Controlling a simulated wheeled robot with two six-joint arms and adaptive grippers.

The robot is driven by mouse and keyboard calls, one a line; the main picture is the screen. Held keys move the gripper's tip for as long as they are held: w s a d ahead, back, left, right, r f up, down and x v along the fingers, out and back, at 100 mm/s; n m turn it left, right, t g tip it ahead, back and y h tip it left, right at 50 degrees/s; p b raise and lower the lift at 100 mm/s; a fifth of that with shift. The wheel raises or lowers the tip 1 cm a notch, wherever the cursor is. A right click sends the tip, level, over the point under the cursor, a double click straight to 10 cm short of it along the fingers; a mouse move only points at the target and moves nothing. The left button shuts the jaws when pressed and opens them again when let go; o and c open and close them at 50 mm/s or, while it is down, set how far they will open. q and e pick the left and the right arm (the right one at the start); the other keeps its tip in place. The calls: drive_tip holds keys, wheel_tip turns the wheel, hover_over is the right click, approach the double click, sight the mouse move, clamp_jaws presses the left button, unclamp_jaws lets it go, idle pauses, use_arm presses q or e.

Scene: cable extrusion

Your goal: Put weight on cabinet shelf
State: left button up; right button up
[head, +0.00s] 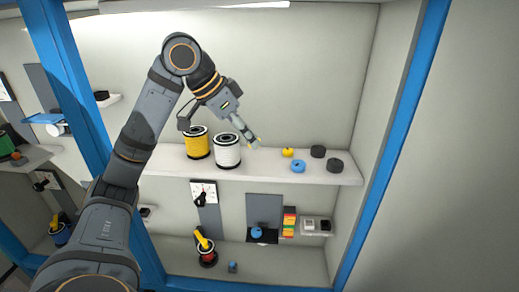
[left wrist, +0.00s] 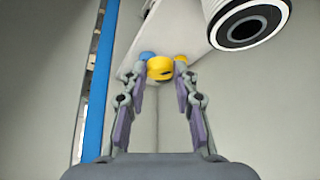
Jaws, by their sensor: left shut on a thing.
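My left gripper (head: 255,143) reaches over the upper shelf (head: 240,174) of the cabinet, just right of the white spool. It is shut on a yellow weight (left wrist: 160,69), which shows between the fingertips in the left wrist view; in the head view the fingers mostly hide it. Another small yellow weight (head: 288,152) sits on the shelf to the right of the gripper, with a blue weight (head: 298,166) in front of it. Two dark weights (head: 318,151) (head: 335,165) sit farther right. My right gripper is not in view.
A yellow spool (head: 196,142) and a white spool (head: 227,151) stand on the shelf close to my left gripper. Blue posts (head: 400,135) frame the cabinet. Some shelf surface is bare between the white spool and the weights.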

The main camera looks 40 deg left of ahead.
use_arm(q)
approach(267, 167)
drive_tip(key=shift+w+d+f+p, duration=0.2)
drive_tip(key=shift+w+d, duration=0.15)
drive_tip(key=shift+w, duration=0.25)
drive_tip(key=shift+w+d+f+p, duration=0.1)
drive_tip(key=shift+w+d+p, duration=0.1)
drive_tip(key=shift+w+d, duration=0.3)
drive_tip(key=shift+s+a+f, duration=0.1)
drive_tip(key=shift+a, duration=0.05)
drive_tip(key=shift+w+f+p, duration=0.3)
drive_tip(key=shift+f, duration=0.1)
drive_tip(key=f, duration=0.1)
drive_tip(key=f+b, duration=0.1)
drive_tip(key=f, duration=0.1)
drive_tip(key=shift+w+f, duration=0.1)
drive_tip(key=shift+w, duration=0.15)
drive_tip(key=shift+f, duration=0.15)
drive_tip(key=shift+s, duration=0.1)
drive_tip(key=o, duration=1)
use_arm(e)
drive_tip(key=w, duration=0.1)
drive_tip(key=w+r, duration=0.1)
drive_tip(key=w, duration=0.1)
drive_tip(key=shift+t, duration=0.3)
